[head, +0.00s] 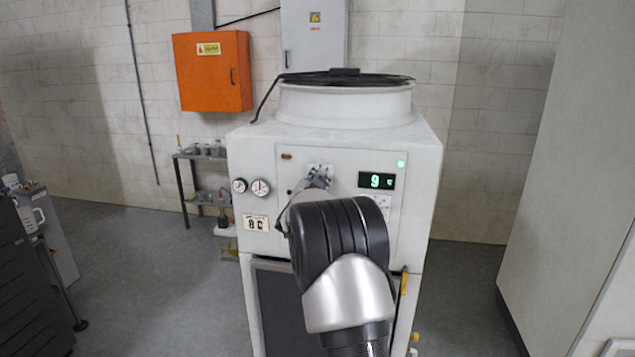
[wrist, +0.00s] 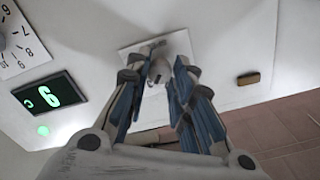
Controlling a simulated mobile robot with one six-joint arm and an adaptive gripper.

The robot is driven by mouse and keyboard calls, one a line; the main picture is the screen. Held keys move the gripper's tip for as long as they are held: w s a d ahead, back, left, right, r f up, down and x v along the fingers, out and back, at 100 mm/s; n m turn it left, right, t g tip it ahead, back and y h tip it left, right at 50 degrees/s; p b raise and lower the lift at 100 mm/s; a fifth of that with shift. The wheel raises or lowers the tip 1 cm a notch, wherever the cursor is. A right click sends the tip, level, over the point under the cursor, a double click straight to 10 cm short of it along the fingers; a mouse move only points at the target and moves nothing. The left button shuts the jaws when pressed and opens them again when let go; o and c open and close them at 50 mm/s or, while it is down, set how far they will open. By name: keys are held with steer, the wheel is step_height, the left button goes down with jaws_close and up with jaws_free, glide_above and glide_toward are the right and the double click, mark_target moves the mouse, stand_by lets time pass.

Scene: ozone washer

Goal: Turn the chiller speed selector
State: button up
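The chiller is a white cabinet (head: 345,150) with a round fan housing on top. In the wrist view, which looks tilted, a small grey selector knob (wrist: 158,70) stands on a pale square plate (wrist: 180,44) on the panel. My gripper (wrist: 155,78) has its blue-padded fingers spread on either side of this knob, with a visible gap, and seems not to clamp it. In the head view my gripper (head: 318,179) reaches the same plate (head: 321,167); my arm hides the knob and part of the panel.
A green display (head: 377,181) reads 9, above a numbered dial (wrist: 18,48). Two gauges (head: 249,187) are left of the gripper. An orange wall box (head: 213,72) and a small shelf (head: 203,185) stand behind left; a tall pale cabinet (head: 568,180) is at right.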

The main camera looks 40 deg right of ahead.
steer(key=o, duration=0.4)
steer(key=v, duration=1.2)
steer(key=shift+s, duration=0.1)
